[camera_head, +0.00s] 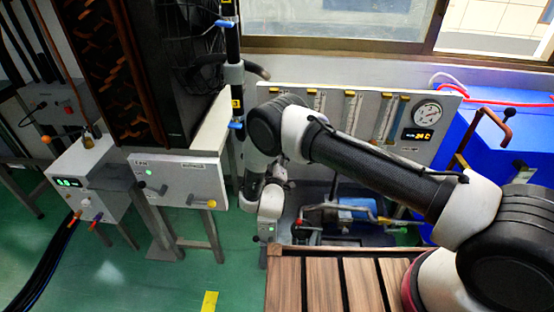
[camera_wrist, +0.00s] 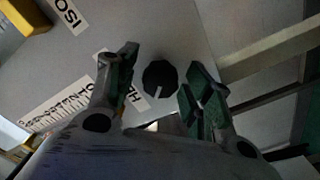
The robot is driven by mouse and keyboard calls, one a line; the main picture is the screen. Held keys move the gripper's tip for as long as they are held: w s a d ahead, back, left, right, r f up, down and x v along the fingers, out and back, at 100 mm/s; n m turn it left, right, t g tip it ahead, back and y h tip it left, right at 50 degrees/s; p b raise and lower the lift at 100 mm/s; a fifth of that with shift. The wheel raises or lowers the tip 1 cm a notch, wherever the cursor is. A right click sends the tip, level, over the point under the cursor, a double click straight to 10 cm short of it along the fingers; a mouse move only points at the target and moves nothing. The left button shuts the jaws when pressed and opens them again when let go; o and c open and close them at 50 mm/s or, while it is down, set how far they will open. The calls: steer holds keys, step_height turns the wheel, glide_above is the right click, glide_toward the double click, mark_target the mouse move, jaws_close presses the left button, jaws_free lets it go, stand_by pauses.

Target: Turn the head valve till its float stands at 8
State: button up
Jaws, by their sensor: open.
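A black round knob (camera_wrist: 160,78) with a white pointer line sits on a grey panel (camera_wrist: 185,30) in the wrist view. A partly hidden label (camera_wrist: 85,100) beside it seems to include the word HEAD. My gripper (camera_wrist: 163,72) is open, with one finger on each side of the knob; I cannot tell whether either touches it. In the head view, my arm reaches down in front of a grey flowmeter panel (camera_head: 368,100) with several upright tubes. The float and its reading are too small to make out, and the knob is hidden there.
A round gauge (camera_head: 427,113) is at the panel's right, beside a blue cabinet (camera_head: 480,145). A slatted wooden bench (camera_head: 320,285) is in front.

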steer(key=shift+s, duration=0.1)
steer(key=s, duration=1.1)
steer(key=shift+s+a, duration=0.15)
steer(key=shift+s, duration=0.25)
